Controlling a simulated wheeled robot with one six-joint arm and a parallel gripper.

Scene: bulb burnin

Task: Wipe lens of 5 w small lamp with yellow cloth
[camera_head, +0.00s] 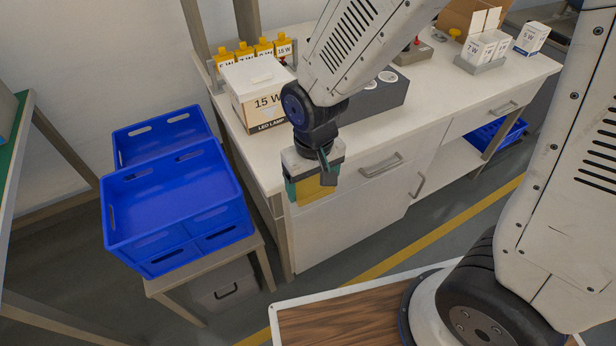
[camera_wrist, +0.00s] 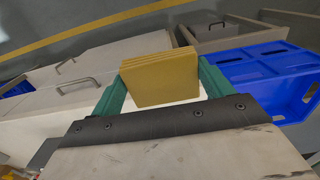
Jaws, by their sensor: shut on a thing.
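My gripper (camera_head: 317,178) is shut on a folded yellow cloth (camera_head: 308,190) and holds it in the air in front of the white bench. In the wrist view the cloth (camera_wrist: 160,78) sits between the two green fingers of my gripper (camera_wrist: 158,85). I cannot make out the 5 W small lamp or its lens. A grey block with round sockets (camera_head: 378,93) stands on the bench, partly behind my arm; what its sockets hold is too small to tell.
Blue crates (camera_head: 178,205) sit on a low stand to the left. White cartons (camera_head: 487,47) stand at the bench's far right. Drawer handles (camera_head: 381,165) stick out in front.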

